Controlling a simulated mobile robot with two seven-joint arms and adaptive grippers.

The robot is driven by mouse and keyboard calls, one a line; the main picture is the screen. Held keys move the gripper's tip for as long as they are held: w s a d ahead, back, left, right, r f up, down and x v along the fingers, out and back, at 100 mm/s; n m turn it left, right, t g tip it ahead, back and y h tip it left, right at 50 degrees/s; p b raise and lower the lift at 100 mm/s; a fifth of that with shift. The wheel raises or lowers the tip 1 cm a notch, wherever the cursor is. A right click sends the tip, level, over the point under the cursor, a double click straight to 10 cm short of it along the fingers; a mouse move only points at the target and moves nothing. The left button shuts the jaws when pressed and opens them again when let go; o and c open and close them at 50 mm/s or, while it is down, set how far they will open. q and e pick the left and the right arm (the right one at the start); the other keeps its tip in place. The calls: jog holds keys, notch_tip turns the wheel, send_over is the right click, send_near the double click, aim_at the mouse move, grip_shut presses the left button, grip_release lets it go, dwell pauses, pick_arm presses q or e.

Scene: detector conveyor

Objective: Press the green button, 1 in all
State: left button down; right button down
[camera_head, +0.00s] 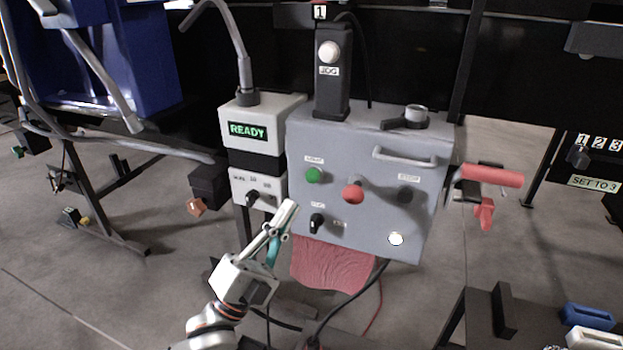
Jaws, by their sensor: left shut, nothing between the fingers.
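The green button (314,175) is a round knob on the upper left of the front of a grey control box (375,205), under a small white label. My left gripper (290,207) is shut and empty, in front of the lower left edge of the box. Its fingertips show below and left of the green button, apart from it in the picture. How far the tips are from the panel I cannot tell. My right gripper is not in view.
The box also bears a red knob (353,193), a black button (405,195), a black switch (317,222), a white button (396,239) and a handle (405,157). A unit reading READY (248,130) stands left. A red lever (492,176) sticks out right.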

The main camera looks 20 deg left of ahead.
aim_at(312, 178)
pick_arm(q)
jog(key=w+b, duration=0.1)
jog(key=w, duration=0.6)
jog(key=shift+w+d, duration=0.15)
jog(key=shift+w, duration=0.1)
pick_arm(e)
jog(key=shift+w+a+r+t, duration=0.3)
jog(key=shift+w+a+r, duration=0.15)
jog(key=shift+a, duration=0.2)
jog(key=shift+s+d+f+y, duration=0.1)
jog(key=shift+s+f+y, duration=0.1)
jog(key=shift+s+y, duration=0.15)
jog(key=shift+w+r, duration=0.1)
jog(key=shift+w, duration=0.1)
pick_arm(q)
jog(key=shift+w, duration=0.15)
jog(key=shift+w+f, duration=0.1)
jog(key=shift+w, duration=0.2)
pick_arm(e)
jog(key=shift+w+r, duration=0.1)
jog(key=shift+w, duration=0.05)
pick_arm(q)
jog(key=shift+w, duration=0.15)
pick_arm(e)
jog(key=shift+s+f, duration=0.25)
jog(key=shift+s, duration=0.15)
